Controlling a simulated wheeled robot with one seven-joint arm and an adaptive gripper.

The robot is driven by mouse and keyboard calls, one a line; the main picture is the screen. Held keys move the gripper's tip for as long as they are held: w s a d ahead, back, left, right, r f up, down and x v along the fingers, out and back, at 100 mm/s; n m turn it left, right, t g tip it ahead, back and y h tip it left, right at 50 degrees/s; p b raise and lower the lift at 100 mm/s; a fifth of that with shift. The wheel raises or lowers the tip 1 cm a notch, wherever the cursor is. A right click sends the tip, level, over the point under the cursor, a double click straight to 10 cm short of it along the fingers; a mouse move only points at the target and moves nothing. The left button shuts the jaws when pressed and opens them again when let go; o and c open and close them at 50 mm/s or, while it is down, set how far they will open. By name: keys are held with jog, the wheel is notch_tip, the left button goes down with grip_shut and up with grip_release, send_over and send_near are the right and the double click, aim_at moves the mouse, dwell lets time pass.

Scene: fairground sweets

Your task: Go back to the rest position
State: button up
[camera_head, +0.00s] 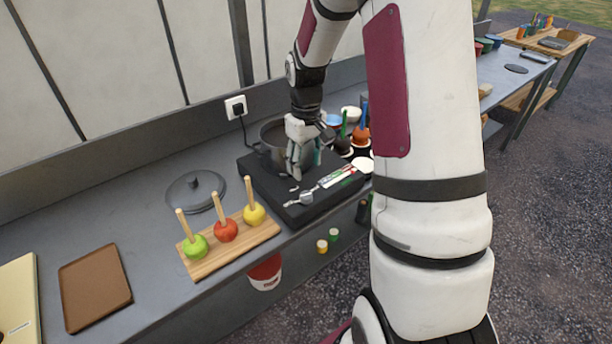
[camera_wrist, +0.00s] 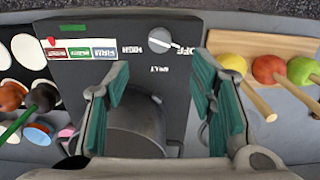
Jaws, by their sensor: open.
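My gripper (camera_wrist: 165,100) is open, its two green-padded fingers apart with nothing between them. In the head view my gripper (camera_head: 301,160) hangs over the front part of the black cooker (camera_head: 262,187), at the pot's near side. The dark pot (camera_head: 270,148) stands on the cooker and is partly hidden behind my gripper. In the wrist view the pot (camera_wrist: 135,125) shows below and between the fingers. I cannot tell whether the fingers touch the pot.
A wooden board (camera_head: 205,267) holds green, red and yellow apples on sticks. A lid (camera_head: 195,188) lies behind it. Dipped apples (camera_head: 361,136) stand right of the cooker. A brown tray (camera_head: 94,287) lies at left. The counter between tray and board is clear.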

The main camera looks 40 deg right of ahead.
jog(key=shift+r, duration=0.8)
